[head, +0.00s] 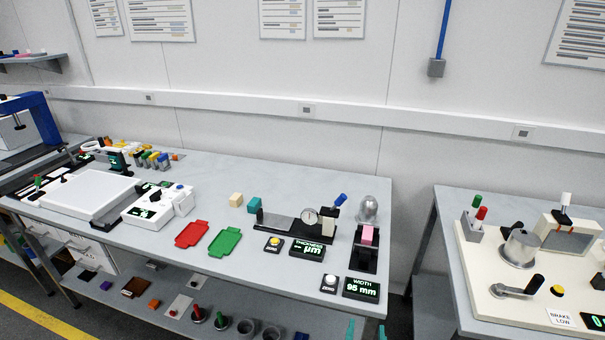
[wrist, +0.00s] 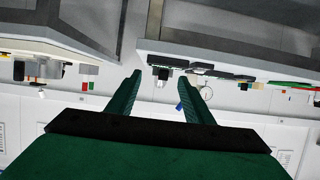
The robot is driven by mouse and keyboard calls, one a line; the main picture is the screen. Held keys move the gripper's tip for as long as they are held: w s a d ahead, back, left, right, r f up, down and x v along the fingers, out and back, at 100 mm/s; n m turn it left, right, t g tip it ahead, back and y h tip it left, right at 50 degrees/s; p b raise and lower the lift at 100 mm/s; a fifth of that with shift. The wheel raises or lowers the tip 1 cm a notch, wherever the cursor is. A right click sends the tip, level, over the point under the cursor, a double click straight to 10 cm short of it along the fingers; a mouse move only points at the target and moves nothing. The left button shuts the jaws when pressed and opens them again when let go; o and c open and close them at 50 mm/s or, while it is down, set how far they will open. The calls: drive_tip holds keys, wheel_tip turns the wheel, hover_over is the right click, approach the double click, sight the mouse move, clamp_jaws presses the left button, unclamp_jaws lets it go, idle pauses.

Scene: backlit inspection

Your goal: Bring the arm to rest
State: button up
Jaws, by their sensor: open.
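My gripper (wrist: 160,92) shows in the wrist view, with two green fingers set well apart on a black bar. Nothing is between the fingers. The wrist picture is upside down, with the bench undersides at the top and the wall at the bottom. The gripper appears clear of the benches and touches nothing that I can see. In the head view neither my arm nor my gripper shows.
The long grey bench (head: 310,175) carries a red tray (head: 191,234), a green tray (head: 225,242), a thickness gauge (head: 297,222) and a width gauge (head: 363,248). A second bench (head: 451,275) stands at right, across a gap. A shelf with loose parts runs below the long bench.

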drive_tip(key=s+a+f+n+t+y, duration=0.1)
drive_tip(key=s+a+f, duration=0.35)
drive_tip(key=s, duration=0.25)
drive_tip(key=s+a+f, duration=0.4)
drive_tip(key=s+a, duration=0.1)
drive_tip(key=s, duration=0.2)
drive_tip(key=s+a+r+n+y, duration=0.1)
drive_tip(key=s+a, duration=0.1)
drive_tip(key=s, duration=0.6)
drive_tip(key=s+a+r+n+t+y, duration=0.1)
drive_tip(key=s+a, duration=0.2)
drive_tip(key=s, duration=0.6)
drive_tip(key=shift+s+a+r+y, duration=0.15)
drive_tip(key=shift+a+r+y, duration=0.15)
drive_tip(key=shift+r, duration=0.05)
